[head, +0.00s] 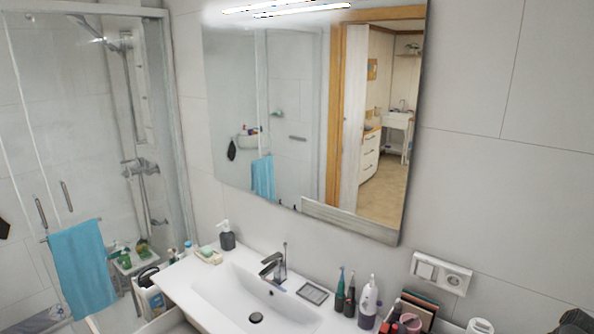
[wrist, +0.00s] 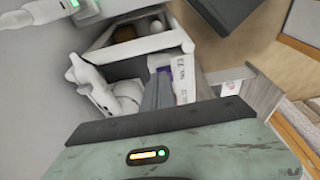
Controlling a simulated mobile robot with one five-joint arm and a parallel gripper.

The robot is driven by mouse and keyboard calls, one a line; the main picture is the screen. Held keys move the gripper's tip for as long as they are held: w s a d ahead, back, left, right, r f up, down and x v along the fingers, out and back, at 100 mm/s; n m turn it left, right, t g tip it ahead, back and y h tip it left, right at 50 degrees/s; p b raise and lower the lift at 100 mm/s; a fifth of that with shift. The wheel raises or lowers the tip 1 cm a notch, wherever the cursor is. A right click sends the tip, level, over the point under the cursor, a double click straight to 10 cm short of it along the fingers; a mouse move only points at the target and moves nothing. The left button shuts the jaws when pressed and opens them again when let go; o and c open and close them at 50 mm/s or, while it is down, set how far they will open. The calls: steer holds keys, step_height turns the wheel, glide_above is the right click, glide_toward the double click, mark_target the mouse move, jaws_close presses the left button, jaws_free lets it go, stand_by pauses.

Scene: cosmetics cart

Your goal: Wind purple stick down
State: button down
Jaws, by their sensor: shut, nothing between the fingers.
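I cannot pick out a purple stick in either view. In the head view, a white bottle with purple parts (head: 369,302) stands upright on the right end of the washbasin counter. Beside it are small items, among them a pink one (head: 411,324), cut by the bottom edge. Any stick among them is too small or hidden.
The white washbasin (head: 225,292) has a metal tap (head: 273,265) and a soap dispenser (head: 227,236) behind it. A mirror (head: 300,120) hangs above. A glass shower with a blue towel (head: 82,270) is at left. A socket plate (head: 440,273) is on the wall.

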steer(key=shift+w+a, duration=0.2)
steer(key=shift+a, duration=0.25)
stand_by(0.4)
steer(key=shift+s+a, duration=0.15)
steer(key=shift+s, duration=0.05)
stand_by(0.4)
step_height(320, 180, up, 6)
steer(key=p, duration=0.6)
steer(key=shift+s+d, duration=0.3)
